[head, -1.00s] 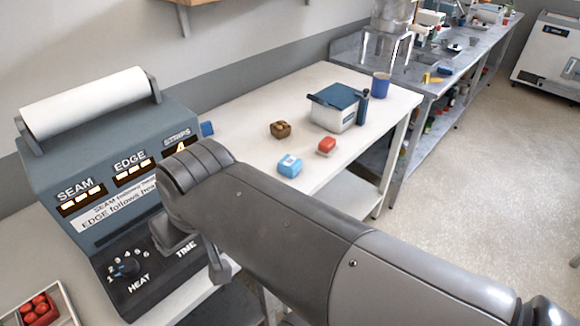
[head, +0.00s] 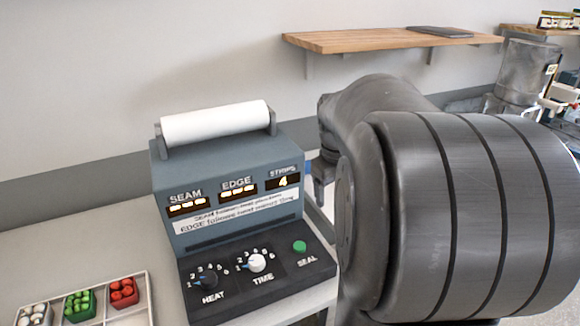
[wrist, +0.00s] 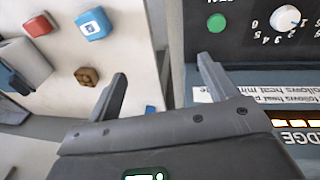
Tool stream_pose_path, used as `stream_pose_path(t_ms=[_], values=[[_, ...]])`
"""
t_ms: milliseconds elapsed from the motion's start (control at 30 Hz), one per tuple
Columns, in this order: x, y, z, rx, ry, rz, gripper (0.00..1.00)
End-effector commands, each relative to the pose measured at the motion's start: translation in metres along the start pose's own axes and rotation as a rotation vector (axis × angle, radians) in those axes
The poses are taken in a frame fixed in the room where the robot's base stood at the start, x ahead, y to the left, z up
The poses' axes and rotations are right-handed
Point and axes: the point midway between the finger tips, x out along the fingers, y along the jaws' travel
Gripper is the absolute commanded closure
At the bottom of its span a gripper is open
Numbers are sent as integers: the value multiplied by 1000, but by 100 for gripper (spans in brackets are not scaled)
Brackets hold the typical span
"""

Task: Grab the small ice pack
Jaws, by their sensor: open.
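A small blue block with a white label (wrist: 94,23), which may be the small ice pack, lies on the white tabletop in the upper left of the wrist view. I cannot read its label. My gripper (wrist: 160,68) is open and empty, its two fingers apart, with the block beyond and left of them. In the head view part of my gripper (head: 322,182) shows just right of the sealing machine. My arm hides the tabletop objects there.
The sealing machine (head: 235,225) stands close beside my gripper. A red block (wrist: 39,25), a brown block (wrist: 87,76) and a blue-lidded box (wrist: 25,62) are on the white table. A sorting tray (head: 152,300) stands at lower left, and a wooden shelf (head: 375,41) is above.

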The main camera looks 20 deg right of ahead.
Motion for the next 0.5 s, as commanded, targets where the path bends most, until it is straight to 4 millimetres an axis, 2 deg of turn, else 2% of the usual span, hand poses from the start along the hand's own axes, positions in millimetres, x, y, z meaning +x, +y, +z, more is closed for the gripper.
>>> stream_pose_path(t_ms=[33,100,300,400,500], values=[[12,23,0,3,-23,-17,22],[27,51,1,-8,-44,-38,22],[69,123,16,-32,-79,-110,22],[84,148,26,-40,-85,-138,22],[94,163,33,-45,-85,-154,22]])
